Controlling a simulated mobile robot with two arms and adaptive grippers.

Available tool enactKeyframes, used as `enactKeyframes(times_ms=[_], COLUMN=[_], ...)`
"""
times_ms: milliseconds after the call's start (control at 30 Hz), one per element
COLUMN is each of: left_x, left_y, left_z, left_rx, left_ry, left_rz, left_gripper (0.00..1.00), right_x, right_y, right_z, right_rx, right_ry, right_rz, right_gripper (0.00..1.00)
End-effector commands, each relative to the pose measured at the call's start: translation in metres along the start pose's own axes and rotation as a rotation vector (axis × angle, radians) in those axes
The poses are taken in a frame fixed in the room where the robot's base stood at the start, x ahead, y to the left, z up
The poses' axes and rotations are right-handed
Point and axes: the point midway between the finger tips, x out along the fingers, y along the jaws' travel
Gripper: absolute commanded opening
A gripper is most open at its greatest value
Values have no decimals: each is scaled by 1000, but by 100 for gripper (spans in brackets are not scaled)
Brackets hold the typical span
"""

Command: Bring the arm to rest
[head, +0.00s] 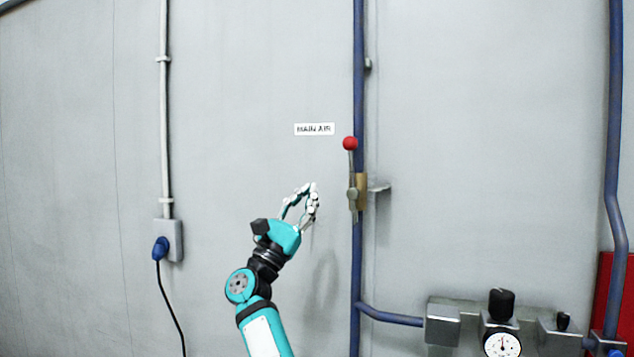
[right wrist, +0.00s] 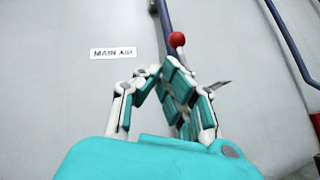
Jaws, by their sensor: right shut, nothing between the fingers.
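My right gripper (head: 313,190) is raised in front of the grey wall, its teal and white fingers closed together with nothing between them. It is left of the valve lever (head: 351,165) with the red ball knob (head: 350,143), with a gap between them in the head view. The lever points up along the blue pipe (head: 358,80). In the right wrist view my right gripper (right wrist: 160,72) shows its fingertips meeting, and the red knob (right wrist: 177,39) appears just beyond them. The fingers hide most of the lever there. My left gripper is not in view.
A "MAIN AIR" label (head: 314,129) is on the wall. A socket box (head: 169,240) with a blue plug (head: 160,248) and hanging black cable is at left. A regulator with a gauge (head: 502,344) is at lower right. The wall between conduit and pipe is mostly flat.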

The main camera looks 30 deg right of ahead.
Motion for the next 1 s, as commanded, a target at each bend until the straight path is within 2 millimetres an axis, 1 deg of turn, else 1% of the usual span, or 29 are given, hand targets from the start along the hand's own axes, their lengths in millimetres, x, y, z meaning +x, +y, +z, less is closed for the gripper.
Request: enactKeyframes(times_ms=[133, 567, 667, 767, 833, 867, 900, 967, 1000], left_x=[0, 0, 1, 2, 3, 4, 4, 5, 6], left_y=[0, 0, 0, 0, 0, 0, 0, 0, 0], left_z=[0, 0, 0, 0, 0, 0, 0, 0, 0], left_rx=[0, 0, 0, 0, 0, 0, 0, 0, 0], left_ry=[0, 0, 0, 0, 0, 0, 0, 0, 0], left_rz=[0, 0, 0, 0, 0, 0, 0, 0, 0], left_gripper=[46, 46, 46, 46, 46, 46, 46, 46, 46], right_x=[-5, -5, -12, -38, -68, -84, -106, -142, -166], right_y=[0, 0, 1, 6, 10, 11, 11, 10, 8], right_z=[0, 0, -9, -36, -67, -82, -103, -133, -152], right_rx=[0, 0, -32, -149, -281, -345, -436, -568, -652], right_ry=[-1, 0, 7, 28, 47, 55, 62, 69, 72], right_rz=[0, 0, 22, 102, 194, 242, 310, 414, 483], right_gripper=[0, 0, 0, 0, 0, 0, 0, 0, 0])
